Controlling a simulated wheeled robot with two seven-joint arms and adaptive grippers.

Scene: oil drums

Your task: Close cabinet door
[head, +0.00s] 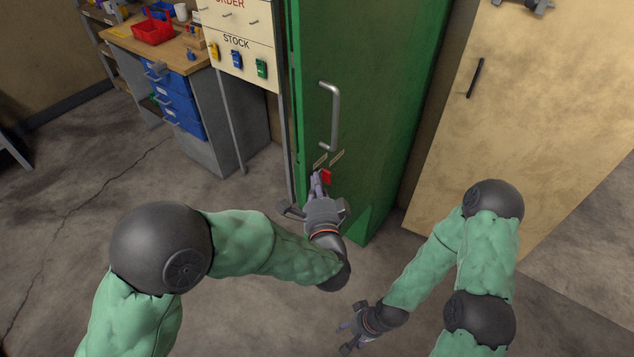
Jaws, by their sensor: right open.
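The green cabinet door (365,100) stands upright at the top middle in the head view, with a vertical silver handle (334,115) on it. A narrow dark line runs down its left side beside a green edge strip; I cannot tell whether the door is slightly ajar. My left gripper (317,181) is in front of the lower door, below the handle, its fingers pointing up at the door. Its fingers look close together, and I cannot tell if they touch the door. My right gripper (346,335) is low, near the bottom edge, open and empty.
A red tag-like piece (326,177) shows beside my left fingertips. A tan cabinet (520,110) with a black handle stands on the right. A workbench (185,65) with blue drawers and a stock board (238,43) stand left. Concrete floor lies clear in front.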

